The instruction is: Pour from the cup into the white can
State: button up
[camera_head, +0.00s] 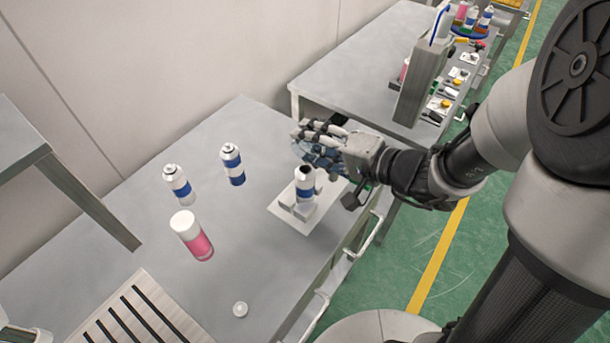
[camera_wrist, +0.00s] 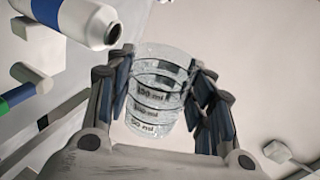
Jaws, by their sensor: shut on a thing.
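My gripper (camera_head: 314,146) is shut on a clear measuring cup (camera_wrist: 158,98), with fingers on both sides of it in the wrist view. The cup bears 50, 100 and 150 ml marks; I cannot tell what it holds. The white can (camera_head: 305,184) with a blue band stands upright in a small light holder (camera_head: 297,209) near the table's right edge. Its dark mouth is open. The cup is above and close to this can; whether they touch is unclear. In the wrist view, a white can with an open mouth (camera_wrist: 88,22) is at the upper left.
Two more blue-banded cans (camera_head: 178,183) (camera_head: 232,166) and a pink bottle with a white cap (camera_head: 194,236) stand left on the grey table (camera_head: 120,225). A small white cap (camera_head: 240,310) and a slatted rack (camera_head: 140,315) are in front. Another bench (camera_head: 365,55) is behind.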

dwell(0.3)
jog(key=shift+s+a+r+n+t, duration=0.15)
jog(key=shift+s+n+t, duration=0.1)
jog(key=shift+n+t, duration=0.25)
dwell(1.4)
jog(key=shift+w+d+r+m+g+p, duration=0.2)
jog(key=shift+w+m+g+p, duration=0.1)
jog(key=shift+m+p, duration=0.25)
jog(key=shift+w+d+r+m+g+p, duration=0.15)
jog(key=shift+m+g+p, duration=0.2)
jog(key=shift+p, duration=0.3)
jog(key=shift+f+m, duration=0.2)
jog(key=shift+m, duration=0.1)
jog(key=shift+y, duration=0.3)
